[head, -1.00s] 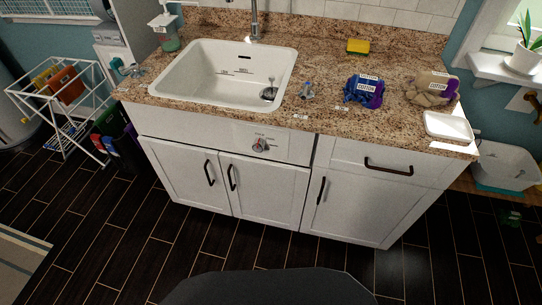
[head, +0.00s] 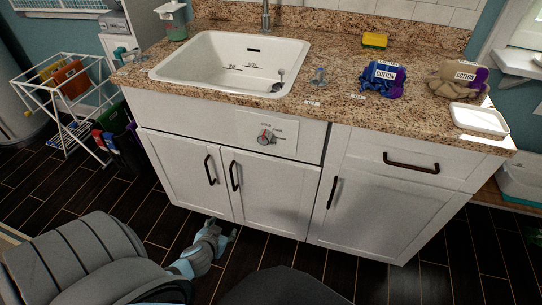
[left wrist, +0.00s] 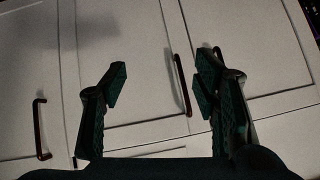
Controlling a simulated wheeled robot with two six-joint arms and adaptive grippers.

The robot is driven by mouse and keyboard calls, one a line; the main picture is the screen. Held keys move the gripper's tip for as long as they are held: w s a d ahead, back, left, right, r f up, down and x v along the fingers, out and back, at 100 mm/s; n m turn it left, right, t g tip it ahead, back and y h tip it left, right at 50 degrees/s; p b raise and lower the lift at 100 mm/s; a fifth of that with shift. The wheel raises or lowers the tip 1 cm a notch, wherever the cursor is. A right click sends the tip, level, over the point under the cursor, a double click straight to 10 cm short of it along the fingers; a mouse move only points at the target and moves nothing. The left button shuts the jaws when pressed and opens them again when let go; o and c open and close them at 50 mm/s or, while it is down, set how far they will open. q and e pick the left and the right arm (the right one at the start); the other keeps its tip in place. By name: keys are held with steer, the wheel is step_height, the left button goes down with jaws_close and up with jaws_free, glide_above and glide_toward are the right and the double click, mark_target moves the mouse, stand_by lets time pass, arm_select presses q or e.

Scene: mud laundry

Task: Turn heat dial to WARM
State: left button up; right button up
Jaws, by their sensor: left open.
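The heat dial (head: 265,137) is a round knob with a red mark, set on a pale panel (head: 284,139) on the cabinet front below the sink. Small print surrounds it, too small to read fully, so I cannot tell its setting. My left gripper (head: 229,236) is low in front of the cabinet doors, below and left of the dial and apart from it. In the left wrist view my left gripper (left wrist: 160,80) is open and empty, with cabinet doors and dark handles beyond it. The dial is not seen there. My right gripper is not in view.
The white sink (head: 165,72) is set in the granite counter (head: 330,75). Cotton bundles (head: 380,80), a yellow sponge (head: 375,40) and a white tray (head: 480,119) lie on top. Door handles (head: 234,176) stick out. A drying rack (head: 60,90) stands left.

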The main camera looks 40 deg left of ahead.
arm_select(q)
steer(key=w+r+n+t+b, duration=0.1)
steer(key=w+r+t+b, duration=0.35)
steer(key=w, duration=0.25)
steer(key=n+t+y+b, duration=0.1)
steer(key=n+t+b, duration=0.1)
steer(key=t+b, duration=0.2)
glide_toward(263, 141)
steer(key=v, duration=0.5)
steer(key=x, duration=1.3)
steer(key=shift+p, duration=0.35)
steer(key=shift+w+a, duration=0.15)
steer(key=shift+w, duration=0.3)
steer(key=c, duration=1.2)
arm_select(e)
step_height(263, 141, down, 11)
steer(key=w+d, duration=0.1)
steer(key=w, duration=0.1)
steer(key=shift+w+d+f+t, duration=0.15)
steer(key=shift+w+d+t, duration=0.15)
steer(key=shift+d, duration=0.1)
